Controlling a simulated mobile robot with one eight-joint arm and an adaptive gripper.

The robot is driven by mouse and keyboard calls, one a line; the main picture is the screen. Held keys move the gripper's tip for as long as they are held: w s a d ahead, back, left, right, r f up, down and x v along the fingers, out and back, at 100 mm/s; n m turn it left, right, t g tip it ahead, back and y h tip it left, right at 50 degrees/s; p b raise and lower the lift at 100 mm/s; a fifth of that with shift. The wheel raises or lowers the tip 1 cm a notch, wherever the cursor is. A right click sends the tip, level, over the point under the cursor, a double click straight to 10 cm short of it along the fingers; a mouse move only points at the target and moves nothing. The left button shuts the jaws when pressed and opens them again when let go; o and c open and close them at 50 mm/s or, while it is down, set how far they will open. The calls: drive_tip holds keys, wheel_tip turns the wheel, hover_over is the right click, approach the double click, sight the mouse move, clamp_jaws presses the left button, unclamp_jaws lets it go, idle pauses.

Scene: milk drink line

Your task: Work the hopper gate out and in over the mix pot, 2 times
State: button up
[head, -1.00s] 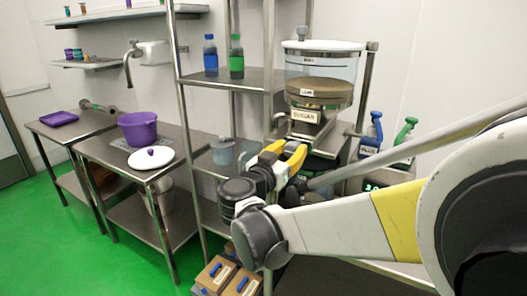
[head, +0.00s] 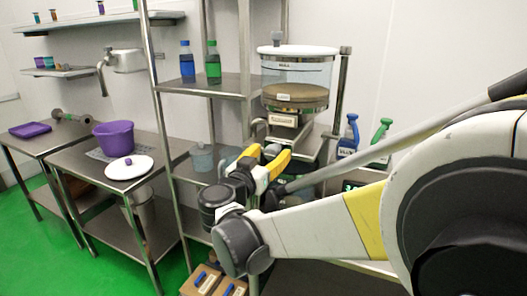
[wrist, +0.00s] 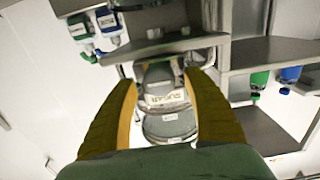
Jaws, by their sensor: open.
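The hopper (head: 297,75) is a clear drum with a white lid and pale brown contents, mounted at the back of the bench. Below it is a metal outlet with a label plate (head: 284,119); in the wrist view the plate (wrist: 166,97) appears upside down and seems to read SUGAR. I cannot clearly make out the gate's handle. My gripper (head: 268,158) has yellow fingers, open and empty, below and in front of the outlet. In the wrist view my gripper (wrist: 160,80) frames the outlet between its fingers, apparently without contact. My arm hides the area under the hopper; no mix pot is identifiable there.
Blue (head: 348,137) and green (head: 380,140) spray bottles stand right of the hopper. A steel shelf (head: 207,84) holding blue and green bottles is to its left. Further left, a table carries a purple pot (head: 118,137) and white lid (head: 129,167). Boxes sit below my gripper.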

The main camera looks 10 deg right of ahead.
drive_tip(key=v, duration=1)
drive_tip(key=shift+s+a, duration=0.2)
drive_tip(key=shift+s, duration=0.05)
idle(0.3)
